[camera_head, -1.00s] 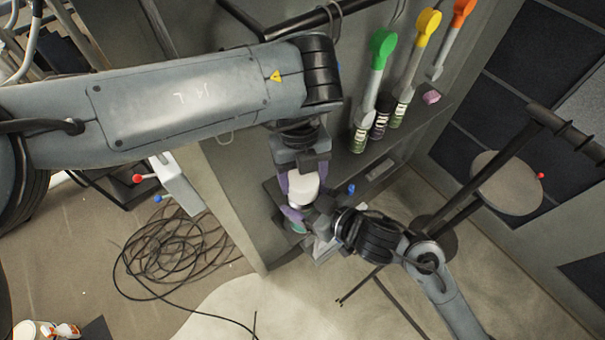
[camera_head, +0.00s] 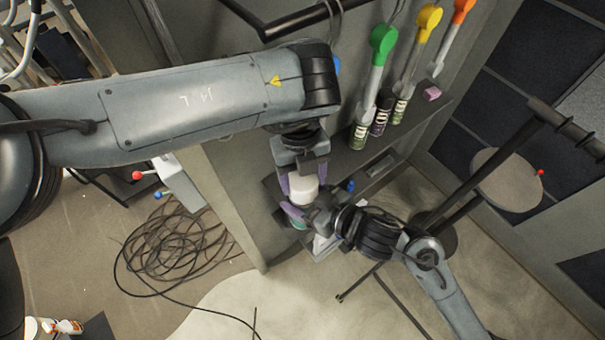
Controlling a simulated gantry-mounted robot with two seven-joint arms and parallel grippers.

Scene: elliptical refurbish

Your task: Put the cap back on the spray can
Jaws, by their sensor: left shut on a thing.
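The white cap (camera_head: 303,189) is between the purple fingers of my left gripper (camera_head: 290,186), which points down from the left arm and is shut on it. My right gripper (camera_head: 296,212) comes in from the lower right, directly below the cap, with a purple finger showing. A small teal patch (camera_head: 298,225) shows just under it, perhaps part of the spray can; most of it is hidden by the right gripper. I cannot tell whether the cap touches anything below it, or whether the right gripper is shut.
Several dark cans, one of them a green-labelled can (camera_head: 359,136), stand on the grey shelf (camera_head: 345,170) to the right. A pink block (camera_head: 432,94) lies farther along. A blue-topped item (camera_head: 351,186) is close to the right gripper. Coiled black cable (camera_head: 165,255) lies on the floor.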

